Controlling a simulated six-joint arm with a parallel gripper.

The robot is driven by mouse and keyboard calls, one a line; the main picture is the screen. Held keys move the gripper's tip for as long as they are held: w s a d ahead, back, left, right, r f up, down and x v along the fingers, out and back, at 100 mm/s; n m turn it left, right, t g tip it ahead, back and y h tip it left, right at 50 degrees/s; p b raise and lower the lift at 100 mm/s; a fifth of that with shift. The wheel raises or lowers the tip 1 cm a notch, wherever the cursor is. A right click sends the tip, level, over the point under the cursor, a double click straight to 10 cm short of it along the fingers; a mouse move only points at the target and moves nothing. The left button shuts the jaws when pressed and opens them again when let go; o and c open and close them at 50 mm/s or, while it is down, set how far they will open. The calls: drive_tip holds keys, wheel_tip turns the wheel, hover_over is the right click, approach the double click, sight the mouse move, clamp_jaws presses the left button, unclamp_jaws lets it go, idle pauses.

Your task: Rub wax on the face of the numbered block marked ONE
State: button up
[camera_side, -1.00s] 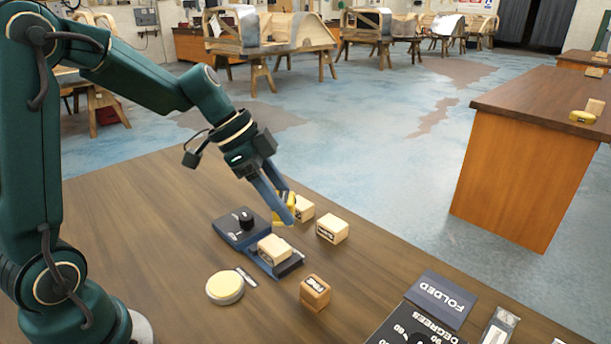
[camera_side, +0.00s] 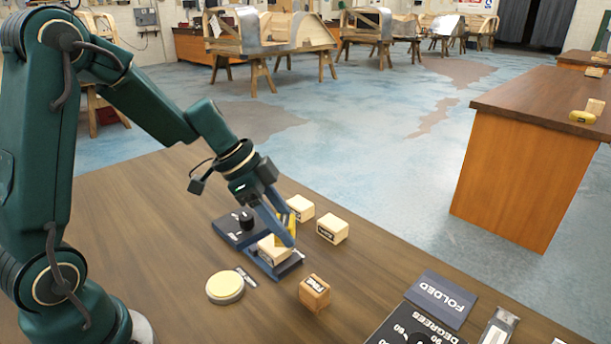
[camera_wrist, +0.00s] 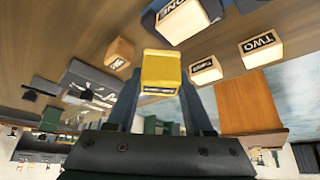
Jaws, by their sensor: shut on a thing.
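My gripper (camera_side: 288,238) points down over the dark blue holder (camera_side: 288,268) and is shut on a yellow block (camera_wrist: 162,68). In the side view the fingers partly hide the yellow block. The pale block marked ONE (camera_wrist: 186,14) shows at the top of the wrist view, cut by the edge. In the side view this pale block (camera_side: 267,247) sits in the holder, partly behind a finger. The yellow block is close to it; I cannot tell whether they touch. A round cream disc (camera_side: 225,287) lies left of the holder, beside a small label.
The pale blocks TWO (camera_wrist: 262,48) and THREE (camera_wrist: 205,70) stand beyond the holder. A brown block (camera_side: 314,292) stands in front of it. A dark FOLDED panel (camera_side: 441,298) lies at the front right.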

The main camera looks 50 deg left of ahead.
drive_tip(key=shift+f, duration=0.85)
drive_tip(key=shift+a+f, duration=0.1)
drive_tip(key=shift+f, duration=0.85)
drive_tip(key=shift+a+r, duration=0.1)
drive_tip(key=shift+a, duration=3.05)
drive_tip(key=shift+d, duration=3.35)
drive_tip(key=shift+w+r, duration=0.1)
drive_tip(key=shift+r, duration=0.15)
drive_tip(key=shift+a+r, duration=0.15)
drive_tip(key=shift+r, duration=3.65)
